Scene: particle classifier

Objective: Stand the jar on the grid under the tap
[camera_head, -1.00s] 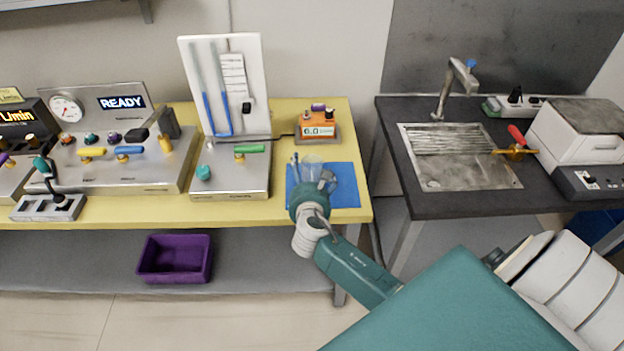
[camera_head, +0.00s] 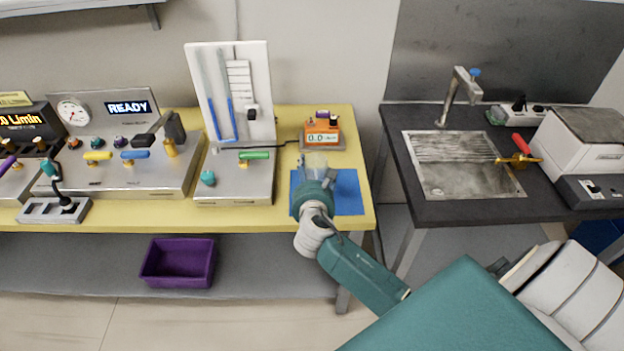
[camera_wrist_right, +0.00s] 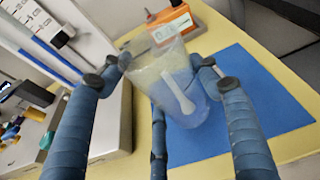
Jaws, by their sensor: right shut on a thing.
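A clear jar (camera_wrist_right: 172,85) with a pale stick-like thing in or behind it shows in the right wrist view. In the head view the jar (camera_head: 316,162) shows above the blue mat (camera_head: 346,190), partly hidden by my gripper. My right gripper (camera_head: 316,180) is shut on the jar; its fingers (camera_wrist_right: 160,80) are around it in the wrist view. I cannot tell whether the jar touches the mat. The tap (camera_head: 459,96) stands behind the grid (camera_head: 455,147) of the sink on the dark counter at the right. My left gripper is not in view.
An orange meter (camera_head: 321,134) stands behind the mat, and a steel panel with a white tube board (camera_head: 235,185) stands to its left. A gap separates the yellow table (camera_head: 130,215) from the dark counter (camera_head: 465,211).

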